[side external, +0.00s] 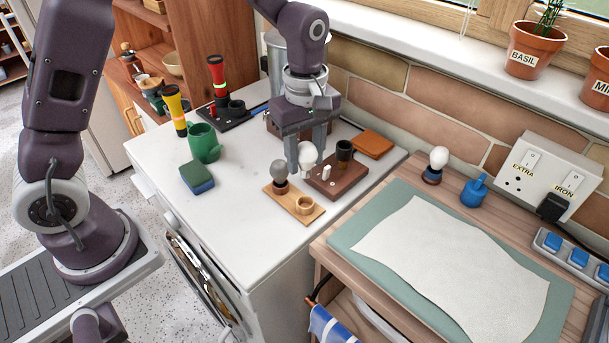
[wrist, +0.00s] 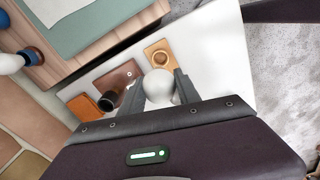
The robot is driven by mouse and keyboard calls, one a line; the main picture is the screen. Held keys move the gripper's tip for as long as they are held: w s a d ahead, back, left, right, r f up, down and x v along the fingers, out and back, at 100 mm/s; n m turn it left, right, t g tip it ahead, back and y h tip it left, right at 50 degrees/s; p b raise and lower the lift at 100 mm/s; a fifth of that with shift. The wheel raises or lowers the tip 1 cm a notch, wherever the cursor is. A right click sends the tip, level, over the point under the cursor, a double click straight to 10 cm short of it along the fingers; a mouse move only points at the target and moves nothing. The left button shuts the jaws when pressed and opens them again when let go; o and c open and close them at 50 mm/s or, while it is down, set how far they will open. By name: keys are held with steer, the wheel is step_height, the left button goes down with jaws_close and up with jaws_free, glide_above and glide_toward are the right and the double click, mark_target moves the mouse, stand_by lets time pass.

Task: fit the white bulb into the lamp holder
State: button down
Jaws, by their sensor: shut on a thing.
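The white bulb (side external: 307,154) is between the fingers of my gripper (side external: 306,158), and its round globe shows in the wrist view (wrist: 158,85). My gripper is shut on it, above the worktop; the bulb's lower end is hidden. A brown block (side external: 322,187) carries a dark, open-topped cup that looks like the lamp holder (side external: 345,151), just right of my gripper. In the wrist view the dark cup (wrist: 107,101) lies left of the bulb, apart from it. A small white piece (side external: 326,172) stands on the same block.
A wooden stand (side external: 293,203) holds a grey bulb (side external: 279,174) and an empty ring (side external: 304,205). Nearby are a green mug (side external: 204,143), a sponge (side external: 197,178) and an orange-brown pad (side external: 372,144). The front worktop is clear.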

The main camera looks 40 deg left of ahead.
steer(key=w+a+r+n, duration=0.1)
steer(key=w+r+n, duration=0.15)
steer(key=w, duration=0.45)
steer(key=w+a+r+n, duration=0.1)
steer(key=w+r+n, duration=0.15)
steer(key=w, duration=0.45)
steer(key=shift+m, duration=0.3)
steer(key=shift+w+f, duration=0.1)
steer(key=shift+f, duration=2.3)
steer(key=shift+f, duration=1.8)
steer(key=c, duration=0.8)
jaws_free()
